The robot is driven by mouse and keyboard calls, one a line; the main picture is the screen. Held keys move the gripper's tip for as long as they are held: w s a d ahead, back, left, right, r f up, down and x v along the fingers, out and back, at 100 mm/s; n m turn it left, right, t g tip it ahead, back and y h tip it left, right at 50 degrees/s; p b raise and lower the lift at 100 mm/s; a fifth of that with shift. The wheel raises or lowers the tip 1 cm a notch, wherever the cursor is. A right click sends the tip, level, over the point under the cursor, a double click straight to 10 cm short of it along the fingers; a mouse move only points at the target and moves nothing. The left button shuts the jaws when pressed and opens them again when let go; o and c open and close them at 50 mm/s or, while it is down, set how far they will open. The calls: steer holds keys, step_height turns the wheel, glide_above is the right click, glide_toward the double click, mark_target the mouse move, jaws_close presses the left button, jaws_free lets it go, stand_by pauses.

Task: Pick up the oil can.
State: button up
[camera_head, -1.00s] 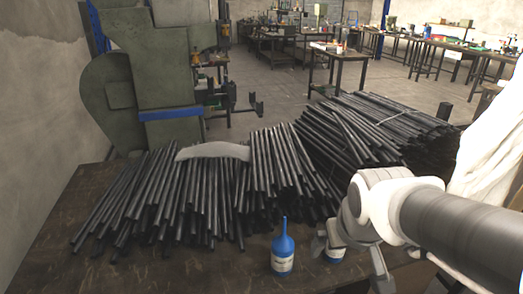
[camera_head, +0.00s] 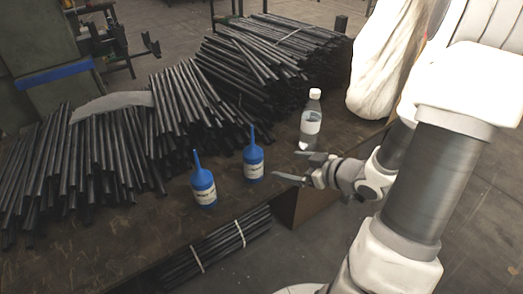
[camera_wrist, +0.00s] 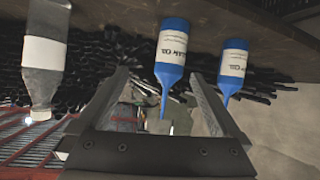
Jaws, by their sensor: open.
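Two blue oil cans with white labels and thin spouts stand upright on the dark table. The right oil can (camera_head: 253,161) is nearest my gripper, and the left oil can (camera_head: 204,188) stands closer to the front edge. My gripper (camera_head: 291,166) is open and empty, just right of the right can and apart from it, its fingers pointing left. In the wrist view, which is upside down, the nearer can (camera_wrist: 173,52) shows ahead between the open fingers (camera_wrist: 160,78). The other can (camera_wrist: 234,68) is beyond the right finger.
A clear bottle with a white cap (camera_head: 311,122) stands behind my gripper. Heaps of black rods (camera_head: 95,165) cover the table behind the cans. A strapped rod bundle (camera_head: 218,245) lies below the front edge. A white cloth-like bulk (camera_head: 385,65) is at the right.

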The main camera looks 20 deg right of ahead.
mark_target(261, 162)
steer(key=shift+t+y, duration=0.3)
steer(key=shift+y, duration=0.5)
steer(key=b+x, duration=0.1)
steer(key=x, duration=0.2)
steer(key=b+x, duration=0.2)
steer(key=x, duration=0.2)
steer(key=a+b+x, duration=0.1)
steer(key=x, duration=0.3)
steer(key=shift+s+f+b, duration=0.15)
steer(key=shift+s+b, duration=0.05)
steer(key=shift+b, duration=0.15)
steer(key=b+x, duration=0.2)
steer(key=x, duration=0.3)
steer(key=shift+a+f, duration=0.1)
steer(key=shift+a, duration=0.05)
steer(key=shift+c, duration=0.3)
jaws_close()
